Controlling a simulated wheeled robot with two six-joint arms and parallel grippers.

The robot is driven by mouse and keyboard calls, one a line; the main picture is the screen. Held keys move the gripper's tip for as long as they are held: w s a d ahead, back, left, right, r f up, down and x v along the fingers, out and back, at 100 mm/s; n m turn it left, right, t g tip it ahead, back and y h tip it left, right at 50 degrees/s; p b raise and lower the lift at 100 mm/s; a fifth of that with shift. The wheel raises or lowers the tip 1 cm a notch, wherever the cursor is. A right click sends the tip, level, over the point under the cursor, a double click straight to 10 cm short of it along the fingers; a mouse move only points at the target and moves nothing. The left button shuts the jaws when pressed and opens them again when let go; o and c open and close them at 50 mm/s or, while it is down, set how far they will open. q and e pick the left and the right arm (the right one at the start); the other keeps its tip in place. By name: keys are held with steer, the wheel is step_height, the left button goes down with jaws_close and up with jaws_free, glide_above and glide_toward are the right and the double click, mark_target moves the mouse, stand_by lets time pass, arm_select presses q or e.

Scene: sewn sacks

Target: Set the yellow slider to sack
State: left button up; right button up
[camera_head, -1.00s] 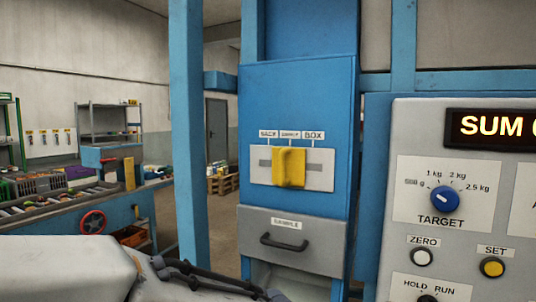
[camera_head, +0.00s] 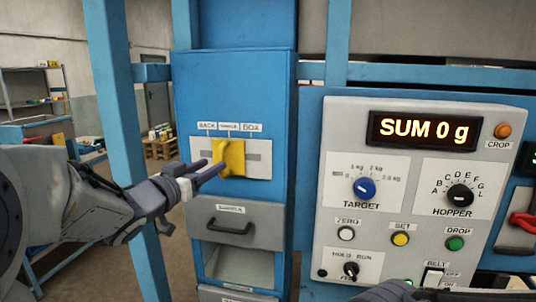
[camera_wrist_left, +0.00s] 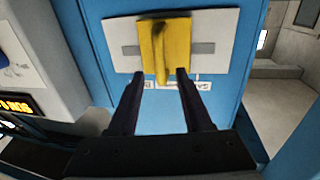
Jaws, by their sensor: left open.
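The yellow slider (camera_head: 231,157) sits in a horizontal slot on a pale plate (camera_head: 258,158) on the blue cabinet. It stands near the middle, under the sample label, between the sack label (camera_head: 207,126) at left and the box label (camera_head: 251,127) at right. My left gripper (camera_head: 211,169) is open just in front of the slider. In the left wrist view the slider (camera_wrist_left: 165,45) shows upside down, with its raised ridge between the two open fingertips (camera_wrist_left: 161,75). I cannot tell whether either finger touches it. My right gripper is not clearly visible.
Below the slider is a grey sample drawer (camera_head: 235,222) with a dark handle. To the right is a control panel (camera_head: 400,262) with knobs, buttons and a display reading SUM 0 g. A blue post (camera_head: 108,90) stands left of the cabinet, close to my left arm.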

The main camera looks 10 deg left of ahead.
mark_target(220, 160)
arm_select(q)
steer(key=p+x, duration=0.1)
steer(key=x, duration=0.4)
steer(key=shift+w+d, duration=0.15)
steer(key=shift+w, duration=0.15)
jaws_close()
stand_by(1.1)
